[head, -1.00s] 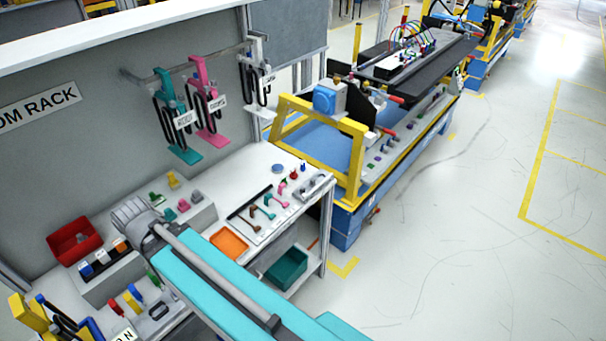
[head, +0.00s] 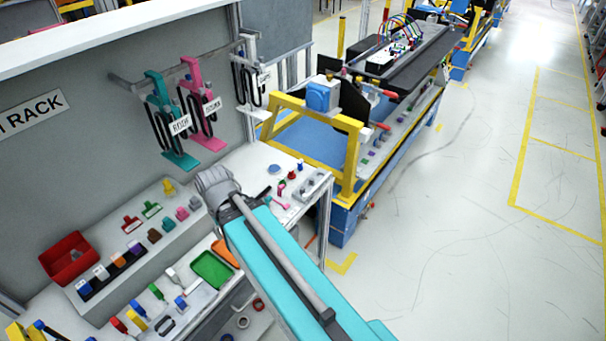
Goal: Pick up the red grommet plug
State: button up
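A small red plug (head: 292,175) stands on the white bench top near its right end, beside a small blue plug (head: 300,164). Which red piece is the grommet plug is too small to tell for certain. My teal arm comes in from the lower right, and its grey joint is to the left of these plugs, over the bench. My gripper's fingers do not show; the arm hides whatever is below it.
A red bin (head: 68,262), a green tray (head: 212,270) and an orange tray (head: 224,250) lie on the bench. Teal (head: 172,130) and pink (head: 199,110) hanging tools are on a rail behind. A yellow-framed blue station (head: 345,150) stands to the right.

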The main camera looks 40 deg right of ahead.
aim_at(290, 175)
jog(key=z, duration=1.15)
jog(key=k, duration=0.8)
jog(key=u, duration=0.2)
jog(key=i, duration=1)
jog(key=u, duration=0.05)
